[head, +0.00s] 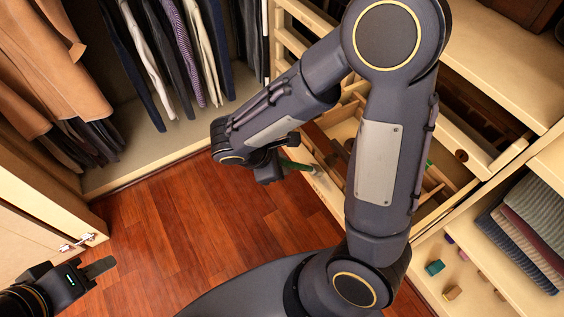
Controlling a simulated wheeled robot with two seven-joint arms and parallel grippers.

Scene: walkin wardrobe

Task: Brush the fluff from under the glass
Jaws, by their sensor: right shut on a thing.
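My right gripper (280,168) is shut on a slim tool with a green handle (297,165), seemingly the brush. The tool points right, and its pale end lies over the left front of an open drawer (325,184). My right arm hides much of the drawer. I cannot make out the glass or any fluff. My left gripper (100,267) is low at the left, above the floor and apart from the drawer; its jaw opening is not clear.
Trousers (168,50) and brown coats (40,75) hang at the back left. Folded knitwear (525,235) lies on a shelf at the right. Small blocks, one teal (435,267), lie on a lower pale surface. The wooden floor (190,225) is clear.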

